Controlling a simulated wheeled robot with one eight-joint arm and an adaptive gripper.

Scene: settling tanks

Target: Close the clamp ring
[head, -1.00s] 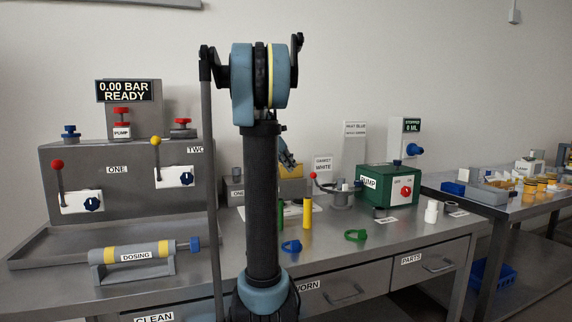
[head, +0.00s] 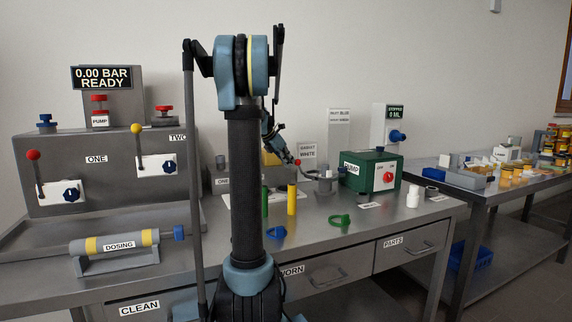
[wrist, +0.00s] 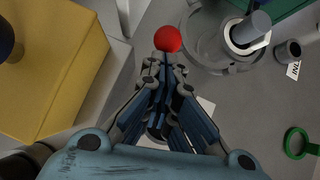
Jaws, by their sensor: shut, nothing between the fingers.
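The grey round clamp fitting (head: 325,187) stands on the bench left of the green pump box. A lever with a red ball (head: 298,162) rises from its left side. In the wrist view the fitting's grey ring (wrist: 190,52) surrounds a pipe end (wrist: 250,28), and the red ball (wrist: 168,39) is just beyond my fingertips. My gripper (head: 291,158) is shut and empty, pointing at the ball; it also shows in the wrist view (wrist: 168,72). I cannot tell whether the fingers touch the ball. They hide part of the lever.
The green pump box (head: 370,172) is right of the fitting. A yellow block (wrist: 55,65) is close on my gripper's left. Bench space in front of the fitting is mostly clear.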

